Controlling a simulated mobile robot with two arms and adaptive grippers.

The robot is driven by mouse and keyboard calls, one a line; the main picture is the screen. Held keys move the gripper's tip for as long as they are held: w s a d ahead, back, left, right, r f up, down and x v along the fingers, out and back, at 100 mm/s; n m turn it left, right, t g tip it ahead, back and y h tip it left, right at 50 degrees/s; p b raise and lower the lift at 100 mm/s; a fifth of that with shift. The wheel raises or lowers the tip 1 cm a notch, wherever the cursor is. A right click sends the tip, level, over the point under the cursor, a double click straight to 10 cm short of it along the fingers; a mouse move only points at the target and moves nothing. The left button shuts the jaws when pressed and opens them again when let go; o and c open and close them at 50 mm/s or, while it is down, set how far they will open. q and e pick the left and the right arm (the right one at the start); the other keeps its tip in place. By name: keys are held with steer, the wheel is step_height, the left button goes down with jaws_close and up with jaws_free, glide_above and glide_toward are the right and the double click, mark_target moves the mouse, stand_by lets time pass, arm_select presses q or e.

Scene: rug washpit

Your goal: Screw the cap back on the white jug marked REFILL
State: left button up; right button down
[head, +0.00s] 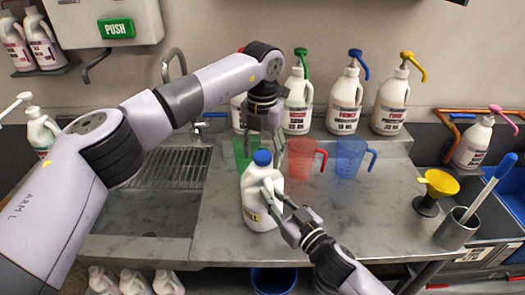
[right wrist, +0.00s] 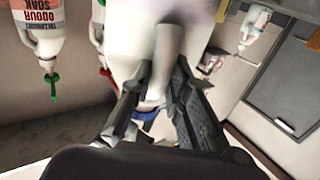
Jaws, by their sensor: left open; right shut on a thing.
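A white jug (head: 257,212) stands upright on the grey worktop, its label partly visible. A blue cap (head: 262,157) sits on its mouth; whether it is threaded tight I cannot tell. My right gripper (head: 279,208) is shut on the jug's handle from the lower right. The right wrist view shows its fingers (right wrist: 160,82) around the white handle, with the jug body (right wrist: 135,35) behind and a bit of blue cap (right wrist: 146,113) partly hidden. My left gripper (head: 264,135) points down just above the cap, open and empty.
Green (head: 244,150), red (head: 301,160) and blue (head: 350,158) measuring jugs stand behind. Several pump bottles (head: 343,105) line the back shelf. A yellow funnel (head: 440,184) and a grey pot (head: 457,228) stand at right. A sink (head: 140,215) lies at left. The worktop's front right is clear.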

arm_select(q)
step_height(320, 180, up, 12)
stand_by(0.6)
arm_select(e)
steer(key=c, duration=1.4)
jaws_free()
steer(key=shift+c, duration=0.2)
steer(key=v, duration=1.2)
